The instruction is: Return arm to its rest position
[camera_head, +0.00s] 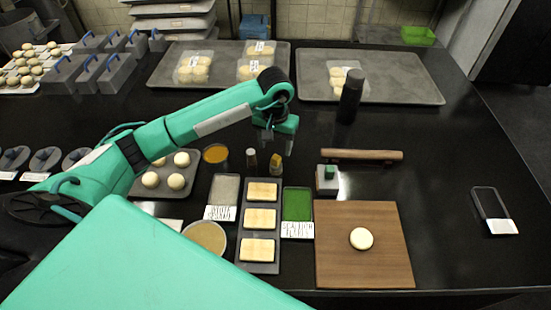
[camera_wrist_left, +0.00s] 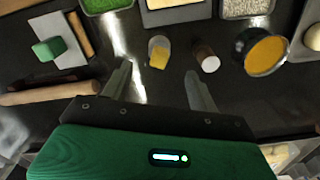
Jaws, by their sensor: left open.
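My left arm comes in from the left in the head view, bent over the dark counter (camera_head: 440,150). Its gripper (camera_head: 276,140) points down above the counter, behind the small bottles. In the left wrist view the gripper (camera_wrist_left: 160,85) has its two fingers spread apart with nothing between them. I do not see my right gripper in either view.
A wooden board (camera_head: 340,265) holds a dough round (camera_head: 361,238). A tray of buns (camera_head: 165,190) lies under the arm. The counter's right side is mostly clear.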

